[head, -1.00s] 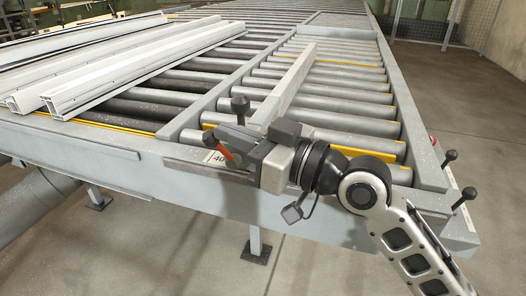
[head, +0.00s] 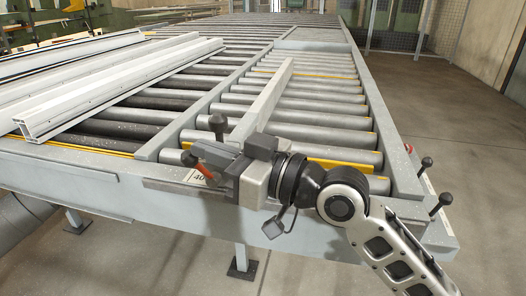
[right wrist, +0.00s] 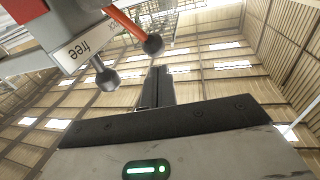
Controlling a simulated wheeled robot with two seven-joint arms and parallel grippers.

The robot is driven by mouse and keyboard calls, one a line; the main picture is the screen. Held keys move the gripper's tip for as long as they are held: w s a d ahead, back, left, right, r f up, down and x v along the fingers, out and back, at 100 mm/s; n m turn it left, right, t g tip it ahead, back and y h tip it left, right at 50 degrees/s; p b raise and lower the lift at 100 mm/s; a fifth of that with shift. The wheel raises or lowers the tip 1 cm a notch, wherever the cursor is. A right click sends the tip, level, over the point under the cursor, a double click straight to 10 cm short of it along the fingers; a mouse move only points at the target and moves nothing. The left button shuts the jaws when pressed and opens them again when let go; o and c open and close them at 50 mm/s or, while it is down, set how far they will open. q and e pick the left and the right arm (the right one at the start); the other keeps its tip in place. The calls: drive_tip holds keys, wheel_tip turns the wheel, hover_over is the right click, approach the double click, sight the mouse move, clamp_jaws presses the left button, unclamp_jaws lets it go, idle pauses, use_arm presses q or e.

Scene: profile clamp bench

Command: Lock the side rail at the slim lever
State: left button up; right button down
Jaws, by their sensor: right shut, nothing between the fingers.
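My right gripper (head: 207,154) is shut and empty at the near edge of the roller bench, in front of the clamp. A red lever (head: 202,170) shows just beside its fingers, by a scale plate marked 40 (head: 198,177). A dark knob on a post (head: 217,123) stands behind the fingers. The grey side rail (head: 264,100) runs back over the rollers. In the right wrist view, the shut fingers (right wrist: 156,88) point up below an orange-red lever with a black ball (right wrist: 152,45). A second ball-ended lever (right wrist: 107,78) hangs by a block marked "free" (right wrist: 78,48). My left gripper is not in view.
White profiles (head: 120,85) lie on the rollers at left. Two more black-knobbed levers (head: 427,162) (head: 445,199) stand at the bench's right corner. A yellow strip (head: 330,164) crosses the rollers near the gripper. The floor at right is open.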

drive_tip(key=s+d+r, duration=0.2)
drive_tip(key=d+r, duration=0.1)
drive_tip(key=d, duration=0.2)
drive_tip(key=s+d+r+b, duration=0.1)
drive_tip(key=s+d+r, duration=0.1)
drive_tip(key=d, duration=0.3)
drive_tip(key=shift+s+d+r, duration=0.3)
drive_tip(key=shift+s+r, duration=0.1)
drive_tip(key=shift+s, duration=0.15)
drive_tip(key=s+d+f+m+h, duration=0.1)
drive_tip(key=d+f+m+h, duration=0.15)
drive_tip(key=f, duration=0.55)
drive_tip(key=d+f+m+t+h, duration=0.15)
drive_tip(key=f+h, duration=0.25)
drive_tip(key=f, duration=0.4)
drive_tip(key=s+d+f+m+h, duration=0.1)
drive_tip(key=d+f+m+h, duration=0.15)
drive_tip(key=f, duration=0.55)
drive_tip(key=s+d+f+m+g+h, duration=0.55)
drive_tip(key=s+d+f+h, duration=0.25)
drive_tip(key=s+d+f, duration=0.5)
drive_tip(key=w+a+f+n+t+y, duration=0.1)
drive_tip(key=w+a+f+t+y, duration=0.1)
drive_tip(key=w+a+f+t, duration=0.2)
drive_tip(key=shift+w+a+f+n+t+y, duration=0.35)
drive_tip(key=shift+a+f+t, duration=1.05)
drive_tip(key=shift+a+f, duration=0.5)
drive_tip(key=shift+d, duration=0.1)
